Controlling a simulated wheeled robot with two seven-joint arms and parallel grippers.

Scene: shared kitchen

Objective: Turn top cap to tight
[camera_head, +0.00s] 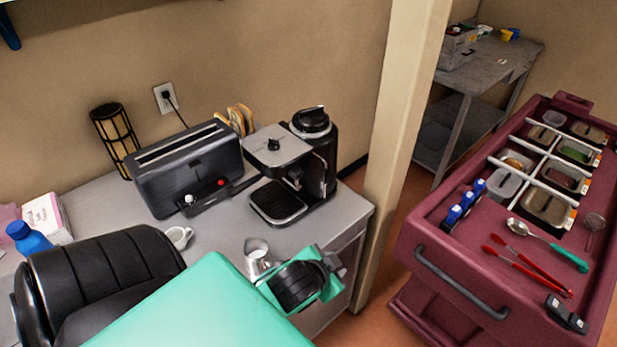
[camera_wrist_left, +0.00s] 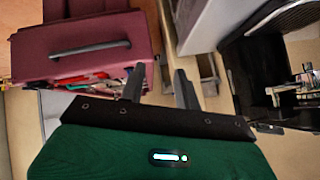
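The coffee machine (camera_head: 295,170) stands at the right end of the grey counter in the head view. A round black cap (camera_head: 311,121) sits on its top at the back right. A small black knob (camera_head: 274,144) sits on its flat grey top plate. I cannot tell from here how tight the cap is. My left arm, green and black, reaches over the counter's front, with its wrist in front of and below the machine, apart from the cap. In the left wrist view my left gripper (camera_wrist_left: 159,85) has its two fingers apart with nothing between them. My right gripper is not in view.
A black toaster (camera_head: 189,168) stands left of the machine, with bread slices (camera_head: 238,119) behind. A metal pitcher (camera_head: 258,257) is close to my left wrist; a white cup (camera_head: 179,237) is farther left. A post (camera_head: 399,110) and maroon cart (camera_head: 455,240) are on the right.

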